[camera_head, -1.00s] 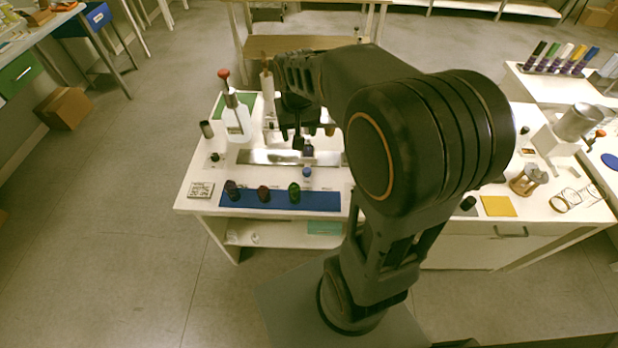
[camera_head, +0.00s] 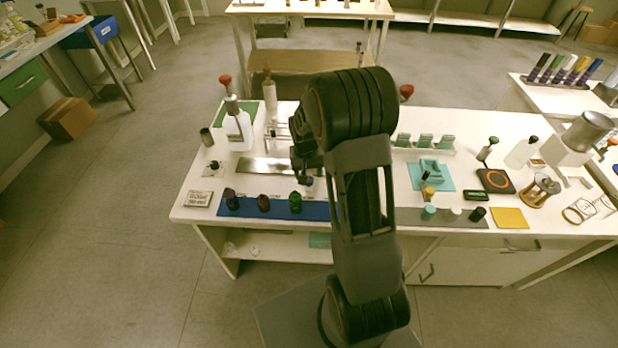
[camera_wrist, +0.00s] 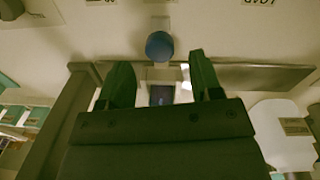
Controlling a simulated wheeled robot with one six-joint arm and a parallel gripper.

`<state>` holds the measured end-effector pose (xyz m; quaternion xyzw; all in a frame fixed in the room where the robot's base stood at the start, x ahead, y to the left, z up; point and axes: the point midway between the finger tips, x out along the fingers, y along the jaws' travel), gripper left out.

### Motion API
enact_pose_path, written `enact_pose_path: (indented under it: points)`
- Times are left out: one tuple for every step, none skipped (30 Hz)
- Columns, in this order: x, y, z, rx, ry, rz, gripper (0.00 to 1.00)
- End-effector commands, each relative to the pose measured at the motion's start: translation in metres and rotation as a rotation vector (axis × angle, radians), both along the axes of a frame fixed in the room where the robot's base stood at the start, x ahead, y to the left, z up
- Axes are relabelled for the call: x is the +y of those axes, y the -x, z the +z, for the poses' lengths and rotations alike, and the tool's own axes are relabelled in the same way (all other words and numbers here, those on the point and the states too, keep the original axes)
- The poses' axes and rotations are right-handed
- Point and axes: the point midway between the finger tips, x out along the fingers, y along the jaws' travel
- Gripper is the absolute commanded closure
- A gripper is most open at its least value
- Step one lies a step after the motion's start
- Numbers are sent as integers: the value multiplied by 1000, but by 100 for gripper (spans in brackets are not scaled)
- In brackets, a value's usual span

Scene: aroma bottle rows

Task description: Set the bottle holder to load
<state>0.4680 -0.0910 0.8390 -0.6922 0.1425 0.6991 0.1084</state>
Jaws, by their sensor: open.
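A small round blue knob (camera_wrist: 159,46) sits in front of the metal rail (camera_wrist: 262,76) in the wrist view, joined to a pale bracket with a dark blue part behind. My gripper (camera_wrist: 161,74) is open, its two dark fingers on either side of this line, with the knob just beyond the fingertips and nothing held. A label reading LOAD (camera_wrist: 260,2) shows upside down to the right of the knob. In the head view my gripper (camera_head: 306,166) is over the rail (camera_head: 262,166), close to the knob (camera_head: 308,181); my arm hides the rail's right end.
Dark purple, red and green bottles (camera_head: 264,203) stand on a blue mat (camera_head: 320,211) in front of the rail. A teal block (camera_head: 431,172) and several small items lie to the right.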

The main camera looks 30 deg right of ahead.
Motion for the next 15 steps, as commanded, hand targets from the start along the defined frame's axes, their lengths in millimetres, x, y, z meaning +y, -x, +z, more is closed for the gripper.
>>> enact_pose_path:
  points:
    - [0,1,-8,3,-1,0,41]
    - [0,1,-12,3,-1,0,41]
    - [-1,1,-16,2,-1,0,41]
    - [-1,1,-19,1,0,0,41]
    - [-1,1,-22,2,-1,0,41]
    - [-1,1,-25,2,-1,0,41]
    - [-1,1,-26,1,0,0,41]
    - [-1,1,-28,0,0,0,41]
    - [-1,1,-30,0,0,0,41]
    - [-1,1,-31,0,0,0,41]
    - [-1,1,-32,0,0,0,41]
    - [-1,1,-33,0,0,0,41]
    - [-1,1,-33,0,0,0,41]
    - [-1,1,-33,0,0,0,41]
    - [-2,1,-33,-1,0,0,41]
